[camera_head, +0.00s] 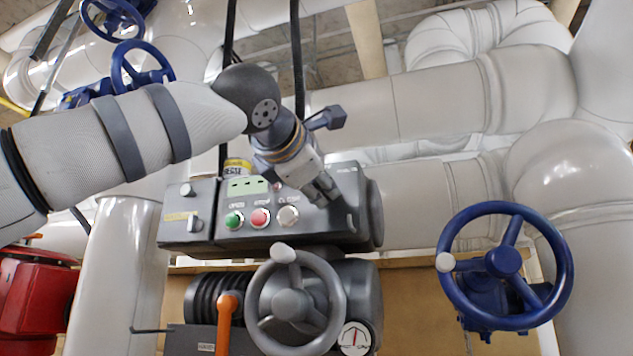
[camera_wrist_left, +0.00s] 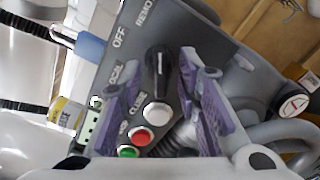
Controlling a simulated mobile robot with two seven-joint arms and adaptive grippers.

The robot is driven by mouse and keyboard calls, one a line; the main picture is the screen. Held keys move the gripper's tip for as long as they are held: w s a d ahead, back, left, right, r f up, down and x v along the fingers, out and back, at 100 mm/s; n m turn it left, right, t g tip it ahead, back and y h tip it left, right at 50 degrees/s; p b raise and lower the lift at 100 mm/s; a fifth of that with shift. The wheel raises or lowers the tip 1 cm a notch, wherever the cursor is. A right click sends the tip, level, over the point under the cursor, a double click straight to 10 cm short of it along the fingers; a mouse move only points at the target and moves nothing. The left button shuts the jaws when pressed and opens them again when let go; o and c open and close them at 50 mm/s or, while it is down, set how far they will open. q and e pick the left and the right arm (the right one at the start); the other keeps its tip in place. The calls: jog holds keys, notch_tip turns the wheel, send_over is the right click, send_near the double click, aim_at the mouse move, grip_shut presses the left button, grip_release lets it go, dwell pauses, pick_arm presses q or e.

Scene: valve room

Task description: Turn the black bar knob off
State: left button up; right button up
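The black bar knob (camera_wrist_left: 158,70) shows in the left wrist view on the grey control panel, with a light line along its bar. The labels OFF, LOCAL and REMOTE are printed around it. My left gripper (camera_wrist_left: 160,84) is open, with its purple-padded fingers apart on either side of the knob in that view. I cannot tell whether either finger touches it. In the head view the left gripper (camera_head: 326,190) is at the right part of the control box (camera_head: 335,225) and hides the knob. My right gripper is in neither view.
Green (camera_head: 234,220), red (camera_head: 260,217) and white (camera_head: 287,216) buttons sit left of the gripper. A grey handwheel (camera_head: 335,325) and an orange lever (camera_head: 227,318) are below. A blue handwheel (camera_head: 562,265) stands at the right. Large pipes fill the background.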

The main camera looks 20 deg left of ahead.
pick_arm(q)
grip_shut()
jog(key=n, duration=1.1)
jog(key=shift+n, duration=0.3)
jog(key=shift+f, duration=0.1)
dwell(0.4)
grip_release()
